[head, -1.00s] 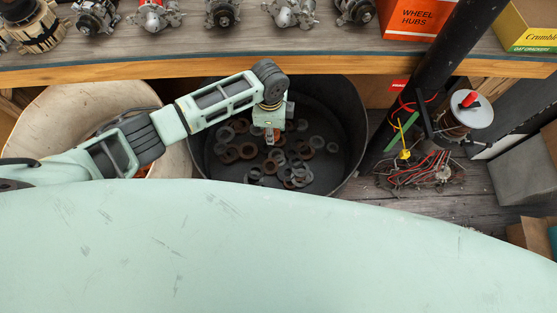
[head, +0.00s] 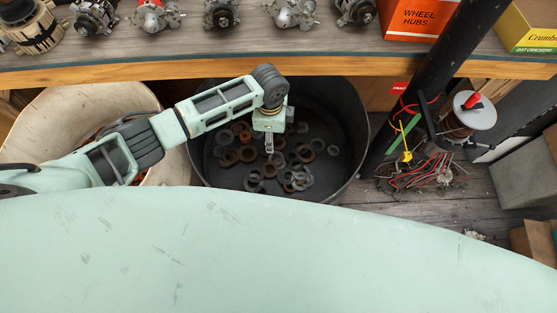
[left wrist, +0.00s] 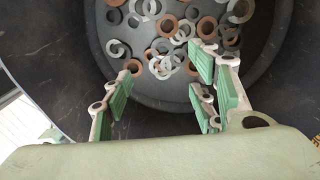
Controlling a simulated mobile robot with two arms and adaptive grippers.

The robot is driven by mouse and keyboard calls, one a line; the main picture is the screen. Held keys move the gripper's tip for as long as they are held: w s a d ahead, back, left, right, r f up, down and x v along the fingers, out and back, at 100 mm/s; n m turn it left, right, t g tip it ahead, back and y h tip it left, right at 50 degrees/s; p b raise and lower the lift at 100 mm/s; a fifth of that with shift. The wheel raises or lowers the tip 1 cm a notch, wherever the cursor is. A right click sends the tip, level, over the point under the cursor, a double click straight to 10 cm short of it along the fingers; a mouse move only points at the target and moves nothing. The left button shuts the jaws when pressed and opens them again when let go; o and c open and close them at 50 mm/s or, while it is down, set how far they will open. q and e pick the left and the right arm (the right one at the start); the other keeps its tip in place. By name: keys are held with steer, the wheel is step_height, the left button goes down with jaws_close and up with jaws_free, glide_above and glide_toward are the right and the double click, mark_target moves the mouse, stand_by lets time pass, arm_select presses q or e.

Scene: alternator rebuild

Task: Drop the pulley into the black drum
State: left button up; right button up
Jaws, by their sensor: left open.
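The black drum (head: 352,165) stands on the floor below the shelf. Several flat grey and rust-brown rings (head: 303,145) lie loose on its bottom, some overlapping. I cannot tell which of them, if any, is the pulley. My left gripper (head: 270,148) points down inside the drum's outline, over the rings. In the left wrist view its green-padded fingers (left wrist: 163,88) are spread wide with nothing between them. The rings (left wrist: 165,45) lie beyond the fingertips on the drum's bottom (left wrist: 150,100). My right gripper is not in view.
A pale drum (head: 60,115) stands left of the black one, partly behind my left arm. A wooden shelf edge (head: 150,72) runs above, with several alternators on it. A black post (head: 430,80), a wire spool (head: 475,112) and tangled wires (head: 420,172) are on the right.

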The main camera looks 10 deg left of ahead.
arm_select(q)
step_height(320, 180, up, 12)
stand_by(0.5)
steer(key=shift+f, duration=0.1)
